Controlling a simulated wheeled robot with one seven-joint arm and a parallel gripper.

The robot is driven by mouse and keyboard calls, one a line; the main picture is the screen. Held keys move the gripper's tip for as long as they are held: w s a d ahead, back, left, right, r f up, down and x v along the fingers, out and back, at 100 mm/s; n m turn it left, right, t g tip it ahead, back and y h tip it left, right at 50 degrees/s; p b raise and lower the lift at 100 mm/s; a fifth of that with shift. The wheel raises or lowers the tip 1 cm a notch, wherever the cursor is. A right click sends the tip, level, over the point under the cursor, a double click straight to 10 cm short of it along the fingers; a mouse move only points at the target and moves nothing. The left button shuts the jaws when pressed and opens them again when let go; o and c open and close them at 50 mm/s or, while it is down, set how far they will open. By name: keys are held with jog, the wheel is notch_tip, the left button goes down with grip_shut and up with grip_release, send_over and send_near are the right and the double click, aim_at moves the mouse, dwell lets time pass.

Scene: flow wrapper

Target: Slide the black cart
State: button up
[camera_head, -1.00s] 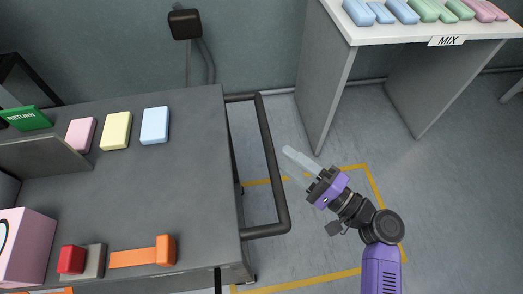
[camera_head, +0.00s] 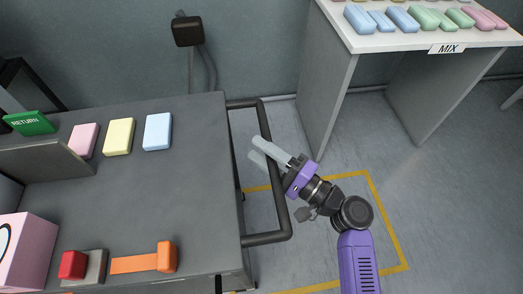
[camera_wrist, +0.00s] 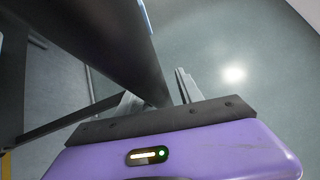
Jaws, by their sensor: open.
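The black cart (camera_head: 195,205) stands at the left with a flat dark top. Its dark tube handle (camera_head: 283,212) sticks out from its right side. My gripper (camera_head: 256,148) is at the handle's long bar, with its pale fingers reaching across it toward the cart. In the wrist view the dark bar (camera_wrist: 115,50) runs between the two spread fingers (camera_wrist: 155,90). The gripper is open; I cannot tell whether a finger touches the bar.
On the cart top are pink, yellow and blue blocks (camera_head: 118,137), a green RETURN sign (camera_head: 30,122), a red button (camera_head: 73,265) and an orange piece (camera_head: 166,256). A MIX table (camera_head: 345,85) stands at the back right. Yellow-lined floor (camera_head: 340,225) right of the cart is clear.

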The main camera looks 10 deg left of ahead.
grip_shut()
jog(key=shift+f, duration=0.1)
dwell(1.2)
